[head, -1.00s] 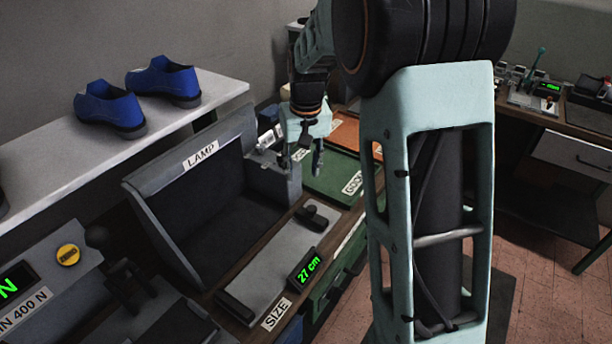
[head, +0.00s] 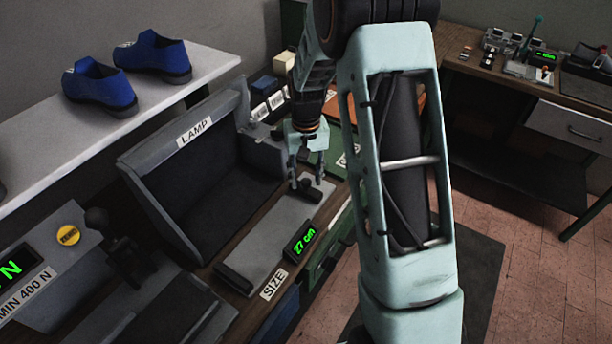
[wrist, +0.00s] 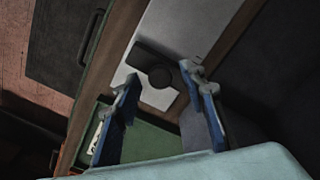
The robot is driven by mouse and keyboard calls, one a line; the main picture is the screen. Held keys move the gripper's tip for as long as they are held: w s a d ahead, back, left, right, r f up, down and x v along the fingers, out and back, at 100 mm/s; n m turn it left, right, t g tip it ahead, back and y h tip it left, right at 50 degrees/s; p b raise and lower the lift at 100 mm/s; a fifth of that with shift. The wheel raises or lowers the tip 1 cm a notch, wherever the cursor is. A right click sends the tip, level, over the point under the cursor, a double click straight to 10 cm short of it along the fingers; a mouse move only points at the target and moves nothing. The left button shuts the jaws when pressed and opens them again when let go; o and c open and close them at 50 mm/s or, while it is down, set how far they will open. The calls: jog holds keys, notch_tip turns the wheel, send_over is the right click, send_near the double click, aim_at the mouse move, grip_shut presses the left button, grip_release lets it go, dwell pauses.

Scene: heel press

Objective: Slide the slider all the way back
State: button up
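The slider (head: 309,191) is a dark block with a round knob on the grey size gauge (head: 262,232), at the gauge's far end. The gauge's green display (head: 303,240) reads 27 cm. My gripper (head: 305,181) is open and points down just over the slider. In the wrist view the slider (wrist: 145,62) and its round knob (wrist: 159,76) show in the gap between the two blue fingertips of my gripper (wrist: 164,80). The fingers appear empty; I cannot tell whether either touches the knob.
The lamp box (head: 195,150) stands left of the gauge. A green tray (wrist: 150,142) lies beyond the gauge's far end. A press with a black lever (head: 110,235) is at lower left. Blue shoes (head: 100,88) sit on the white shelf (head: 40,150).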

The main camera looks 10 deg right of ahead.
jog(key=shift+f, duration=0.1)
grip_shut()
dwell(0.3)
jog(key=w+d, duration=0.3)
jog(key=shift+w, duration=0.1)
jog(key=shift+w+d, duration=0.1)
jog(key=shift+d, duration=0.05)
grip_release()
